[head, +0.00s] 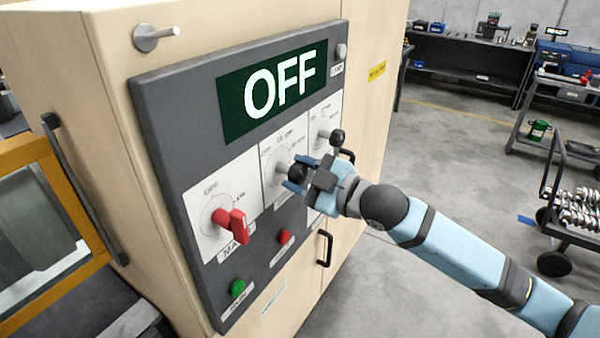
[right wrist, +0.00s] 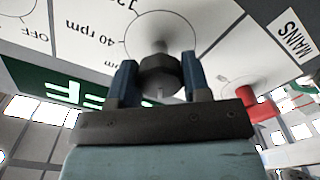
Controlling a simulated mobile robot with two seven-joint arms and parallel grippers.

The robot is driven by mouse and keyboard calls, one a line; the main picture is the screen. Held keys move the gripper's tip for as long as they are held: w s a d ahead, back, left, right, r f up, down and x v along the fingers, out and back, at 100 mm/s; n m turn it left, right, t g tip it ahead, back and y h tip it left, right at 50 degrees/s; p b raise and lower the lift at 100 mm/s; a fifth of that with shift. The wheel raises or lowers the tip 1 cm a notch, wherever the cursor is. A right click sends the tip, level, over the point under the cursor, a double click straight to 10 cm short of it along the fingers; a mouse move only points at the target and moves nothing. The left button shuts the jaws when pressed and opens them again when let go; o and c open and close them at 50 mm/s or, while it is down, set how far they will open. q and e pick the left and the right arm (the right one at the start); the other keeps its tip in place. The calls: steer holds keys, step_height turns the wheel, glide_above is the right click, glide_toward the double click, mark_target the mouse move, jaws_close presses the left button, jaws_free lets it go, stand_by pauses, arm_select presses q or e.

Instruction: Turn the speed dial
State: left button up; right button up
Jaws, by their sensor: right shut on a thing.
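The speed dial is a dark knob (head: 298,172) on a white plate in the middle of the grey control panel (head: 170,130). In the right wrist view the dark faceted knob (right wrist: 161,76) sits on a pale shaft, beside markings such as "40 rpm" and "OFF". My right gripper (head: 296,178) reaches it from the right and is shut on it. Its two blue fingers (right wrist: 159,84) lie on either side of the knob. The panel's display (head: 275,92) reads "OFF". My left gripper is not in view.
A red mains switch (head: 232,223) is left of the dial. Green (head: 237,288) and red (head: 284,237) buttons lie below. A black door handle (head: 324,249) sticks out. A cart (head: 577,205) stands at the right.

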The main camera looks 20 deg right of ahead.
stand_by(0.5)
steer(key=o, duration=0.9)
steer(key=shift+s+d+f, duration=0.1)
steer(key=shift+s+d, duration=0.2)
steer(key=shift+s, duration=0.05)
steer(key=shift+b+v, duration=1.8)
steer(key=shift+v, duration=4.65)
